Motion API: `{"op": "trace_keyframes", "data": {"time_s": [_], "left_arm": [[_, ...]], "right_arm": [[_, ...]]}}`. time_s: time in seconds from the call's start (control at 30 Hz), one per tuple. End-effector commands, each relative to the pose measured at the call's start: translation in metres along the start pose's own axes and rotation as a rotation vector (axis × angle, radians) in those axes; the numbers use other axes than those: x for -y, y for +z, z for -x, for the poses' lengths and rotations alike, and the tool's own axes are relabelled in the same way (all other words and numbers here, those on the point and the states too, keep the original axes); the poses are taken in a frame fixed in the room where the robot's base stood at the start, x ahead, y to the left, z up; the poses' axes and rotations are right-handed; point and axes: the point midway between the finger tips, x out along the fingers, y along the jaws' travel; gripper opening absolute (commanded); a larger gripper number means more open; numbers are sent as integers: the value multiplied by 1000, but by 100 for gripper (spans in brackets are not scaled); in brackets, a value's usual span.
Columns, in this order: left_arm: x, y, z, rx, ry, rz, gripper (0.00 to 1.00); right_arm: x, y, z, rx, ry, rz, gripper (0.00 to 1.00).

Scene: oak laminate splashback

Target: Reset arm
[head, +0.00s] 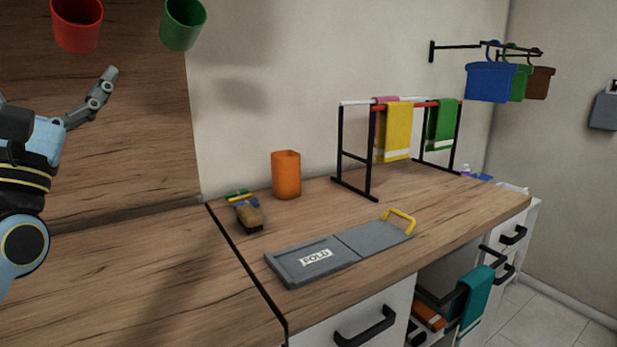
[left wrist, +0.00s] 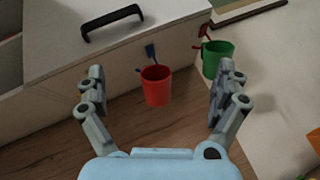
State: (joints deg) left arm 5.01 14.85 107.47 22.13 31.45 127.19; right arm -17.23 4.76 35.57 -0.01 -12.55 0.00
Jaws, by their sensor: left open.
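My left gripper (head: 98,95) is raised at the far left of the head view, in front of the wood splashback. In the left wrist view its two fingers (left wrist: 160,82) are spread wide with nothing held. A red cup (head: 77,24) and a green cup (head: 183,24) hang high on the wall above it. In the left wrist view the red cup (left wrist: 156,86) shows between the fingers, apart from them, and the green cup (left wrist: 216,60) is beyond the right finger. My right gripper is in neither view.
Baskets (head: 490,82) hang at the right. The left part of the counter is clear.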

Motion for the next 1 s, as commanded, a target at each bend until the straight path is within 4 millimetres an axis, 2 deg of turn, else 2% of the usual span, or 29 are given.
{"op": "trace_keyframes", "data": {"time_s": [0.13, 0.33, 0.47, 0.57, 0.67, 0.77, 0.8, 0.9, 1.0], "left_arm": [[16, -5, 10, -49, -83, -98, 100], [44, -13, 31, -118, -248, -287, 100], [67, -20, 58, -161, -418, -464, 100], [86, -26, 86, -177, -588, -630, 100], [105, -32, 129, -167, -816, -828, 100], [117, -36, 193, -91, -1134, -1066, 100], [118, -36, 222, -35, -1276, -1158, 100], [112, -30, 286, 137, -1585, -1317, 100], [98, -22, 334, 318, -1818, -1397, 100]], "right_arm": [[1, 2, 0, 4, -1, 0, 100], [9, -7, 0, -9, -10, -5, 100], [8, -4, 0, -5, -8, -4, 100], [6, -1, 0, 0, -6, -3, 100], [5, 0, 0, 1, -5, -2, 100], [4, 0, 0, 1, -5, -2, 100], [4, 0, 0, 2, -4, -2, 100], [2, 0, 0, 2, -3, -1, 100], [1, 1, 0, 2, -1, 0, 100]]}}
